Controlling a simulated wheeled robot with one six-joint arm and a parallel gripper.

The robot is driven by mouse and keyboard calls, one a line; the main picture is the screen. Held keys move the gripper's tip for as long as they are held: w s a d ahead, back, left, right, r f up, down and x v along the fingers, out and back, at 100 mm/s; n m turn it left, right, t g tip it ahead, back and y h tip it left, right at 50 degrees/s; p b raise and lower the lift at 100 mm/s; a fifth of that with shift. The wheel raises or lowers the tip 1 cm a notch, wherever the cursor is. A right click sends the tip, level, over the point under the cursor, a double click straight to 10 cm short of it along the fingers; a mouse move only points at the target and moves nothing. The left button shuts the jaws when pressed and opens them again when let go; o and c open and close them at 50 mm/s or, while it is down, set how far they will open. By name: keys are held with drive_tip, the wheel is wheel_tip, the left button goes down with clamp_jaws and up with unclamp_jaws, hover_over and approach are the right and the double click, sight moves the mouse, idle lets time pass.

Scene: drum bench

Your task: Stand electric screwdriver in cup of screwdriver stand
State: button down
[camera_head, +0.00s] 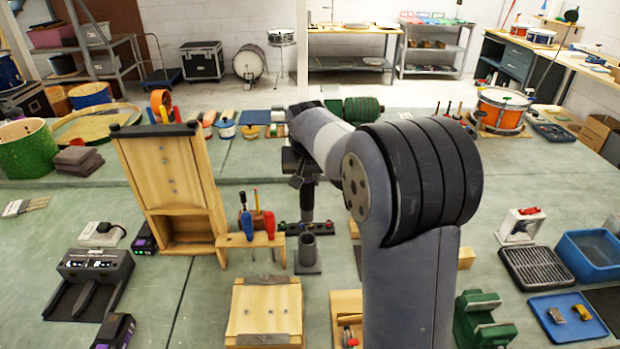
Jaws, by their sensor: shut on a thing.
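My gripper (297,168) is partly hidden by my own arm, near the middle of the bench. It is shut on a dark upright tool, the electric screwdriver (307,204), which hangs below it. The screwdriver stand (307,252) is a dark grey open cup on a flat base, just in front of and below the tool in the picture. The cup's mouth shows and looks empty. The tool's lower end appears behind the cup's rim, near a dark strip holding small coloured pieces; I cannot tell its exact height or gap from the cup.
A wooden rack (262,241) with red and blue hand screwdrivers stands left of the cup. A wooden box (265,312) lies in front. My arm hides the bench to the right. Free bench top shows at the left (185,290).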

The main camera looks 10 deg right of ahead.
sight(307, 213)
drive_tip(key=shift+f+b, duration=0.5)
drive_tip(key=shift+f, duration=0.45)
drive_tip(key=shift+f+b, duration=3.35)
drive_tip(key=shift+f, duration=1.5)
drive_tip(key=c, duration=0.9)
unclamp_jaws()
drive_tip(key=shift+s, duration=0.1)
drive_tip(key=v, duration=1)
drive_tip(key=shift+r+b, duration=0.35)
drive_tip(key=shift+r, duration=0.05)
